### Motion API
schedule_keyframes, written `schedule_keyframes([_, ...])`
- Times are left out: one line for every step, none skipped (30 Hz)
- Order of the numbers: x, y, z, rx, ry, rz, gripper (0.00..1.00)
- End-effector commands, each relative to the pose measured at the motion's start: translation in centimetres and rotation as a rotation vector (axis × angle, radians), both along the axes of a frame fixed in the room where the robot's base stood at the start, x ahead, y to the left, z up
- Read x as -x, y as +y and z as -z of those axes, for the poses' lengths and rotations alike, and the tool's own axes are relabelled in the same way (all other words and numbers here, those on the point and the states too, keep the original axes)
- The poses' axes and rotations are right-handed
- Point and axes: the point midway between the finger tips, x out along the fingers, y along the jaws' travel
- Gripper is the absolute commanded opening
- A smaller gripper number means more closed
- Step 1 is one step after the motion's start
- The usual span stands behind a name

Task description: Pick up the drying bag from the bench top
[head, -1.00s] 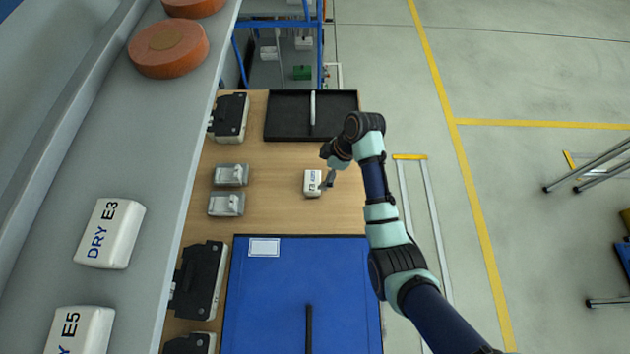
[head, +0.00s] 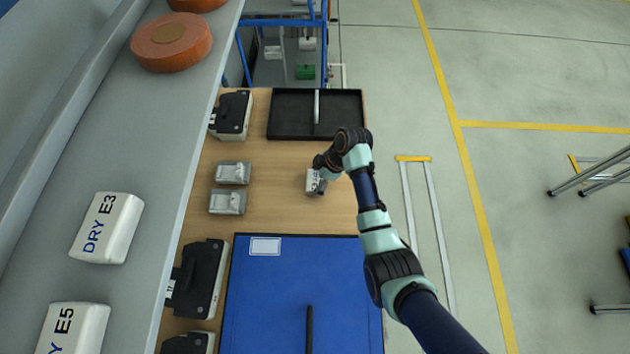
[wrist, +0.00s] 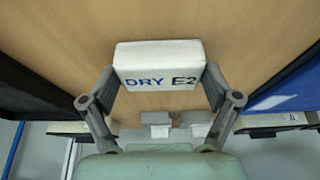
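The drying bag (head: 312,186) is a small white block on the wooden bench top, right of the bench's middle. In the wrist view the bag (wrist: 160,66) reads DRY E2 and lies between the fingertips. My gripper (head: 320,178) is low over the bag and hides part of it in the head view. In the wrist view my gripper (wrist: 160,78) is open, with one finger close beside each end of the bag. I cannot tell whether the fingers touch it.
Two grey parts (head: 231,187) sit left of the bag. A black tray (head: 345,129) lies behind it and a blue mat (head: 270,290) in front. Black boxes (head: 196,280) line the bench's left side. A grey shelf (head: 120,145) holds white DRY bags (head: 107,228) and orange discs (head: 171,42).

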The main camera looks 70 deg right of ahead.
Motion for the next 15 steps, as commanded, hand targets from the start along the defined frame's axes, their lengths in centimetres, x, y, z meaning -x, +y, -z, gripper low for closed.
schedule_keyframes([0.0, 0.0, 0.0, 0.0, 0.0, 0.0, 0.53])
schedule_keyframes([0.0, 0.0, 0.0, 0.0, 0.0, 0.0, 0.53])
schedule_keyframes([0.0, 0.0, 0.0, 0.0, 0.0, 0.0, 0.53])
schedule_keyframes([0.0, 0.0, 0.0, 0.0, 0.0, 0.0, 0.53])
schedule_keyframes([0.0, 0.0, 0.0, 0.0, 0.0, 0.0, 0.53])
schedule_keyframes([0.0, 0.0, 0.0, 0.0, 0.0, 0.0, 0.53])
schedule_keyframes([0.0, 0.0, -0.1, 0.0, 0.0, 0.0, 0.53])
schedule_keyframes([0.0, 0.0, -0.2, 0.001, 0.0, 0.0, 0.53])
schedule_keyframes([0.0, 0.0, -0.4, 0.001, -0.001, 0.0, 0.53])
schedule_keyframes([0.0, -0.1, -0.6, 0.002, -0.002, 0.0, 0.53])
schedule_keyframes([0.0, -0.1, -0.9, 0.002, -0.002, 0.0, 0.53])
schedule_keyframes([0.0, -0.1, -1.3, 0.001, -0.002, 0.001, 0.53])
schedule_keyframes([-0.1, -0.1, -1.8, 0.001, -0.002, 0.001, 0.53])
schedule_keyframes([-0.1, -0.1, -2.4, 0.003, -0.003, 0.001, 0.53])
schedule_keyframes([-0.1, -0.1, -3.2, 0.003, -0.002, -0.001, 0.53])
